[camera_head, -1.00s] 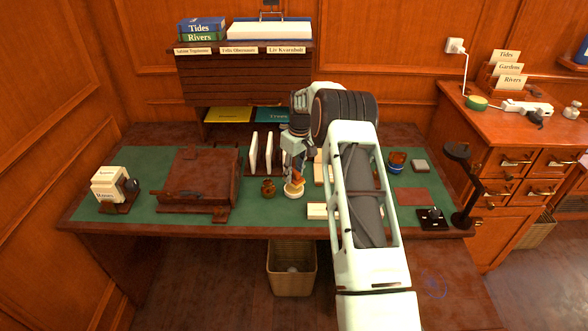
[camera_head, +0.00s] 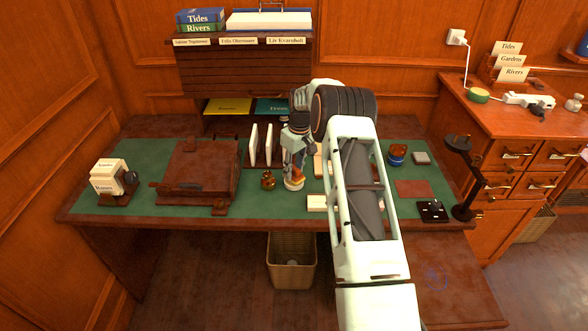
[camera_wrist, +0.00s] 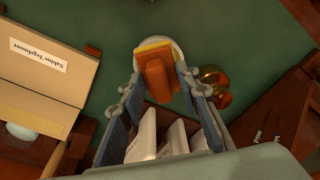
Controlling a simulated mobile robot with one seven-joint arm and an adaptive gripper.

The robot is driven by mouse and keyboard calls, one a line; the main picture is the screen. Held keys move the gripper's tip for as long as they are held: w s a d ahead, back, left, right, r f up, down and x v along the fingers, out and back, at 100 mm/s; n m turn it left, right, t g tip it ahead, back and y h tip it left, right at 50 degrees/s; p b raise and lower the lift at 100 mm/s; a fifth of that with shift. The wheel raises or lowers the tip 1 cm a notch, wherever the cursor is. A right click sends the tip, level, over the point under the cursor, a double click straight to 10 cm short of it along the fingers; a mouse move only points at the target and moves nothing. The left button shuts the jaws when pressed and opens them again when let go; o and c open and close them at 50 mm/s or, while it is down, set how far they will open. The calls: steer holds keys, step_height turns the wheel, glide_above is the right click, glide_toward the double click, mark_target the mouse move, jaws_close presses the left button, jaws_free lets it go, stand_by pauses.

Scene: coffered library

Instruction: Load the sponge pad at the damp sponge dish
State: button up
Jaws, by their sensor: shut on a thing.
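My gripper (camera_wrist: 160,70) points down at the desk, with a finger on each side of an orange block, which I take for the sponge pad (camera_wrist: 156,78). It is shut on this pad. The pad is right over the damp sponge dish (camera_wrist: 178,46), a small round pale dish whose yellow sponge shows past the pad's edge. They look touching, but the contact is hidden. In the head view my gripper (camera_head: 294,163) stands over the dish (camera_head: 293,186), near the desk's front middle, with a bit of orange between the fingers.
A brass pot (camera_head: 268,181) stands close left of the dish. White upright plates (camera_head: 253,146) in a rack stand just behind. A pale block (camera_head: 316,203) lies to the front right. A brown leather case (camera_head: 200,175) fills the desk's left. Bare green mat (camera_head: 140,160) shows farther left.

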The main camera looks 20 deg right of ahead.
mark_target(294, 167)
steer(key=shift+f+b, duration=0.6)
stand_by(1.8)
steer(key=shift+r, duration=0.1)
steer(key=shift+r+p, duration=1.45)
steer(key=shift+r, duration=2)
